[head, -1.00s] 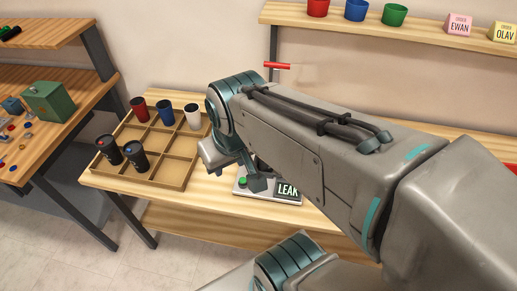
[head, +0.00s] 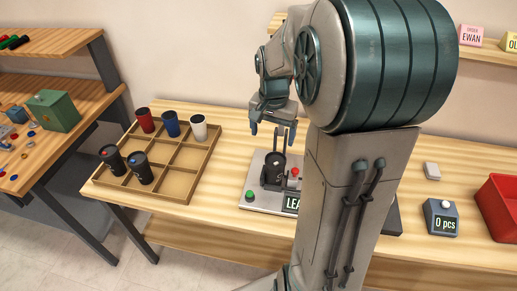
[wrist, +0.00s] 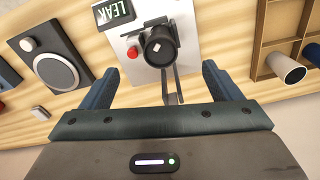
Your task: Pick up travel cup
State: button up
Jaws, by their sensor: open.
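A black travel cup (head: 273,172) stands in the grey leak tester (head: 262,201), which has a "LEAK" display, a green button and a red button. In the wrist view the cup (wrist: 160,46) shows from above, with a small white square on its dark top. My gripper (head: 272,131) is open and empty, above and behind the cup. In the wrist view the fingers of my gripper (wrist: 160,84) are spread to either side, with the cup ahead between their lines and apart from them. My arm hides the right part of the tester.
A "0 pcs" counter (head: 441,218) and red bin (head: 500,205) stand right. The tester's upright metal bracket (wrist: 170,82) is near my fingers.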

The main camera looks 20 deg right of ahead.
aim_at(276, 161)
jog(key=w+d+f, duration=0.1)
jog(key=f, duration=0.3)
jog(key=w+d+f+m, duration=0.1)
jog(key=f, duration=0.3)
jog(key=w+d+f+m, duration=0.1)
jog(key=f, duration=0.3)
jog(key=shift+d+f+g, duration=0.3)
jog(key=shift+d+f, duration=0.05)
jog(key=shift+d, duration=0.05)
jog(key=shift+w+a+f+p, duration=0.15)
jog(key=shift+f+p, duration=0.3)
jog(key=shift+f, duration=0.9)
jog(key=shift+s+a+f+p, duration=0.15)
jog(key=shift+f+p, duration=0.3)
jog(key=shift+f, duration=0.85)
jog(key=shift+w, duration=0.1)
jog(key=c, duration=0.7)
